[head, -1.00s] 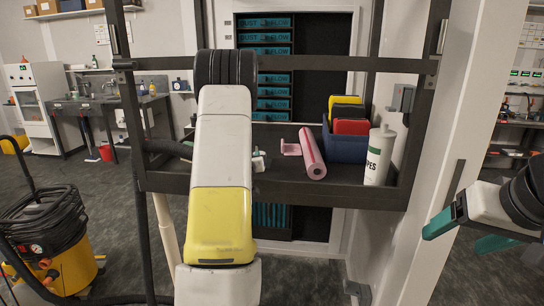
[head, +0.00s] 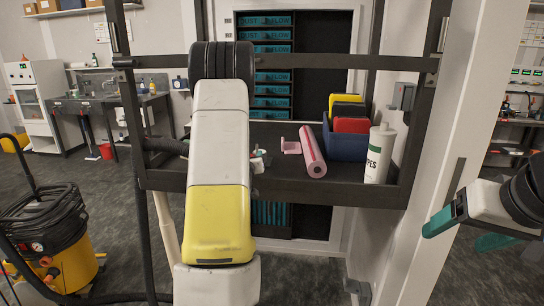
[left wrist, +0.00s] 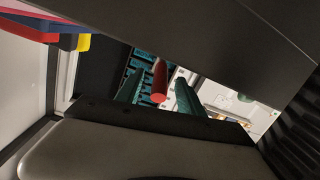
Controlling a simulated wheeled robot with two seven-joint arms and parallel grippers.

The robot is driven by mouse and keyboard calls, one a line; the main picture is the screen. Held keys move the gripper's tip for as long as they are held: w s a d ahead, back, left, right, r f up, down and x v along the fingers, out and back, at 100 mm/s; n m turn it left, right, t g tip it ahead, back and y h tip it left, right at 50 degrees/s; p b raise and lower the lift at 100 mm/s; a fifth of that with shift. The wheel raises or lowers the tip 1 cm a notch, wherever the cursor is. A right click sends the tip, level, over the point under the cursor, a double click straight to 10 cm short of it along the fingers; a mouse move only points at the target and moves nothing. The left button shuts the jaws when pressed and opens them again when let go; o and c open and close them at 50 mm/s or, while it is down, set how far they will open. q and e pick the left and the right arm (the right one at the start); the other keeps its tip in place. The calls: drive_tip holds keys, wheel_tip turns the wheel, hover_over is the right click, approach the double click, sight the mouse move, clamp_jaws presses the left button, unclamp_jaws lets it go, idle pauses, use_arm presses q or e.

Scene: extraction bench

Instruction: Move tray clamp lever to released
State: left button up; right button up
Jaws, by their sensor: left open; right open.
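A red rod-shaped handle (left wrist: 160,82), which looks like the tray clamp lever, shows in the left wrist view. My left gripper (left wrist: 160,92) is open, with one teal finger on each side of the handle. I cannot tell whether either finger touches it. In the head view my left arm hides the lever and most of the left gripper. My right gripper (head: 464,231) is open and empty at the right edge of the head view, away from the bench.
A dark framed bench (head: 285,187) surrounds the work area. On it lie a pink roll (head: 312,152), a blue bin (head: 347,146) with coloured items, and a white bottle (head: 379,155). A yellow vacuum (head: 70,262) stands at left.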

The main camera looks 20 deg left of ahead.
use_arm(q)
drive_tip(key=v, duration=0.5)
drive_tip(key=shift+s+d, duration=0.1)
drive_tip(key=shift+s, duration=0.2)
